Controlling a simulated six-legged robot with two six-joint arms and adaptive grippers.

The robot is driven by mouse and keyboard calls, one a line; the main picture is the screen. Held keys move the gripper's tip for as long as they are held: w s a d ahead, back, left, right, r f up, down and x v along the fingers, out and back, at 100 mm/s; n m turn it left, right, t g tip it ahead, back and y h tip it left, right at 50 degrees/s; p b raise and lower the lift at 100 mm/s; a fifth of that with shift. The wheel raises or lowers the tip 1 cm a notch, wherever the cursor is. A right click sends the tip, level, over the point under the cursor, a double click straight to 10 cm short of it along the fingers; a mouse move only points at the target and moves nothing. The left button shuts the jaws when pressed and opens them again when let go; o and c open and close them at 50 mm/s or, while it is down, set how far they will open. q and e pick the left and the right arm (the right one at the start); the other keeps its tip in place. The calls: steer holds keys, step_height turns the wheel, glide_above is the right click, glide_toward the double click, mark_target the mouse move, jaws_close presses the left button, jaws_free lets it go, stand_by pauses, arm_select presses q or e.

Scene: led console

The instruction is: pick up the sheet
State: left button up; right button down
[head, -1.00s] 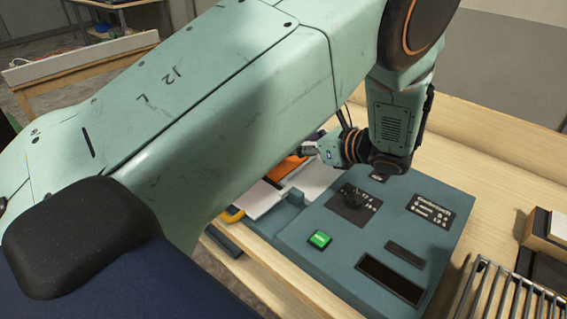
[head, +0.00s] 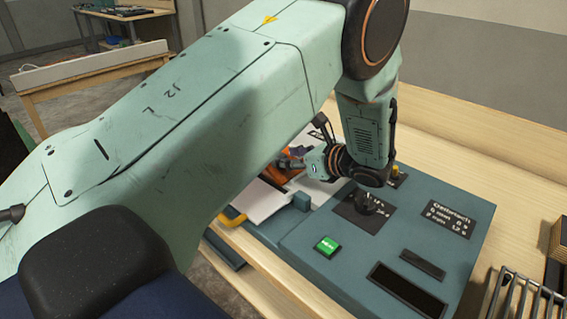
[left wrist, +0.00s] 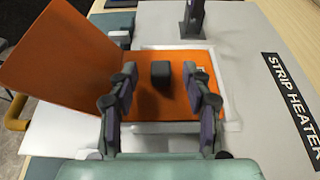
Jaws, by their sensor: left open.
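The orange sheet (left wrist: 172,100) lies in the left wrist view with its left part (left wrist: 65,50) bent up at an angle. A small dark block (left wrist: 160,74) stands out on its flat part. My left gripper (left wrist: 165,78) is open, with its two fingers apart on either side of the block. I cannot tell whether the fingers touch the sheet. In the head view, my left arm hides most of the sheet, and only a bit of orange (head: 294,160) shows by the gripper (head: 292,163). My right gripper is not in view.
The strip heater (left wrist: 255,70) has a pale top around the sheet. The teal console (head: 400,235) has a green lit button (head: 327,246), a dark knob (head: 368,203) and displays. A yellow handle (left wrist: 17,124) is at the left. A metal rack (head: 525,295) stands at the right.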

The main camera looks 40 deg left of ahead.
arm_select(q)
steer(key=shift+x, duration=0.95)
steer(key=shift+w+a+f, duration=0.1)
steer(key=shift+a+f, duration=0.05)
steer(key=shift+a, duration=0.35)
steer(key=shift+d, duration=0.2)
steer(key=c, duration=0.3)
steer(key=shift+a, duration=0.1)
steer(key=c, duration=0.5)
jaws_close()
